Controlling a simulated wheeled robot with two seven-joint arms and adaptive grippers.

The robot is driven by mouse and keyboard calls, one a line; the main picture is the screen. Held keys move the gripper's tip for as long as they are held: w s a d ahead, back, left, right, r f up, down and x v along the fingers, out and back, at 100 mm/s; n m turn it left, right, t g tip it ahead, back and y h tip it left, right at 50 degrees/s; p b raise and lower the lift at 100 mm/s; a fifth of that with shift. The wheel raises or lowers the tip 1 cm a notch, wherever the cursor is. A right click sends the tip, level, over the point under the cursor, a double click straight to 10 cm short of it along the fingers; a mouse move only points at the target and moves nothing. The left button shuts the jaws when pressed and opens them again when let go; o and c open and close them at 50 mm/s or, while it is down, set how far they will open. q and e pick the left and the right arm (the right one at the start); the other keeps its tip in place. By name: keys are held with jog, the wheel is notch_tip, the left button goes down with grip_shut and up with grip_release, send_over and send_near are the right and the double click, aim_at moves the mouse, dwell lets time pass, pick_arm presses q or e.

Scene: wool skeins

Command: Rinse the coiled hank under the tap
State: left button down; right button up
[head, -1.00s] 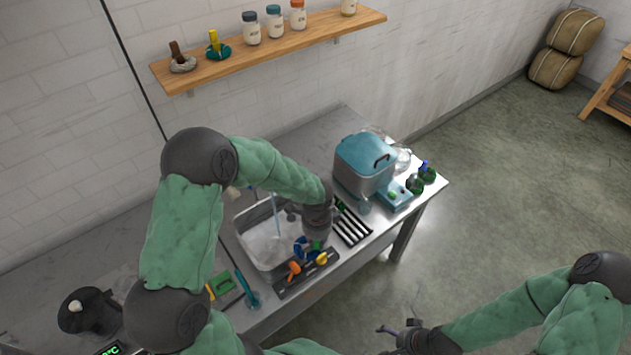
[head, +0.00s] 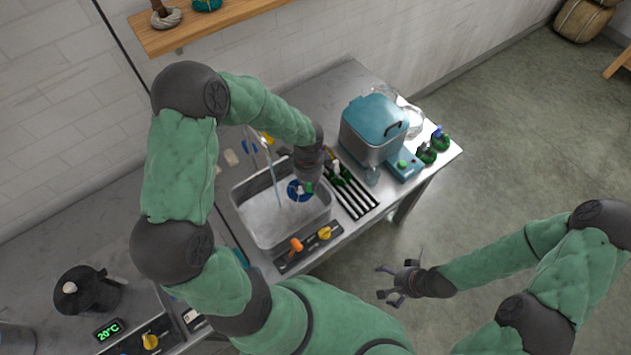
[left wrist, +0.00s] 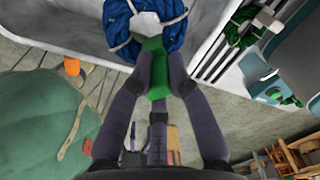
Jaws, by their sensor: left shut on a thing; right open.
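The coiled hank (head: 296,190) is blue with a white tie and a green tab. In the head view it is over the right part of the grey basin (head: 240,228), right of the thin water stream from the tap (head: 263,140). In the left wrist view the hank (left wrist: 145,35) fills the top middle, beside the basin's pale wall. My left gripper (left wrist: 156,75) is shut on the green tab (left wrist: 155,92) of the hank. In the head view its fingers are mostly hidden by my wrist. My right gripper (head: 388,283) is open and empty, over the floor beyond the counter's front edge.
Right of the basin is a striped rack (head: 352,200) with a green hank (head: 340,172). A teal-lidded tank (head: 372,130) stands farther right. Orange (head: 296,245) and yellow (head: 325,233) knobs sit at the basin's front. A black kettle (head: 88,292) stands at lower left.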

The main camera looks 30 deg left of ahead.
aim_at(298, 187)
pick_arm(q)
jog(key=shift+s+a+f, duration=0.15)
jog(key=shift+a+f, duration=0.15)
jog(key=shift+a, duration=0.05)
notch_tip(298, 187, down, 6)
jog(key=b, duration=0.5)
jog(key=shift+d, duration=0.1)
jog(key=shift+s+a+r, duration=0.1)
jog(key=shift+a+r, duration=0.05)
jog(key=shift+a, duration=0.4)
jog(key=shift+s+a+p, duration=0.3)
jog(key=shift+a, duration=0.55)
jog(key=shift+r+p, duration=0.35)
jog(key=shift+r, duration=0.05)
jog(key=shift+f, duration=0.2)
jog(key=shift+f+b, duration=0.25)
jog(key=shift+b, duration=0.1)
